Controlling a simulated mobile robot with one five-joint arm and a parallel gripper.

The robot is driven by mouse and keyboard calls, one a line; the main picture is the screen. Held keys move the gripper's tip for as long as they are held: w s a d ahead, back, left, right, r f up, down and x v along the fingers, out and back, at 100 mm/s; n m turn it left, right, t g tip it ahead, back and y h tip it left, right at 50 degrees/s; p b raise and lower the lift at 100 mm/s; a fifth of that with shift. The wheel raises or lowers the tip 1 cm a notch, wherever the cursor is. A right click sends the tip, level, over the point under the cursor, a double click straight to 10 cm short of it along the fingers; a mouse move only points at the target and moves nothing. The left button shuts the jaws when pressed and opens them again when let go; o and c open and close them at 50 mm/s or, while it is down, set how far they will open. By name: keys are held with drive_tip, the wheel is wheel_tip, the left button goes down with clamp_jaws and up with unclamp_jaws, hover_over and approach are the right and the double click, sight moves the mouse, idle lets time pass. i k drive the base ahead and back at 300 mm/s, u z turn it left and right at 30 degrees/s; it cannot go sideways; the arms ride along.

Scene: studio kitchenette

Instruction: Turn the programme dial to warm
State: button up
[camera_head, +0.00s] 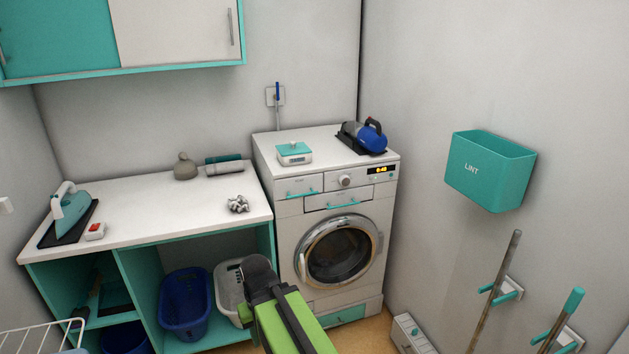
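The programme dial (345,181) is a round silver-grey knob on the upper front panel of the white washing machine (296,240). A small lit display (377,170) with orange digits is to its right. The dial's marks and the word warm are too small to read, so I cannot tell where it points. My green and black arm rises from the bottom middle, in front of the machine's lower left and well below the dial. No gripper fingers can be made out.
A teal scale (294,152) and a blue handheld appliance (369,136) stand on the machine. A worktop (140,217) with an iron (70,212) is to the left. A teal lint bin (490,170) hangs on the right wall. Space directly before the dial looks clear.

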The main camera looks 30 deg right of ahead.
sight(344, 180)
drive_tip(key=u, duration=0.3)
drive_tip(key=i, duration=1.35)
drive_tip(key=z, duration=0.45)
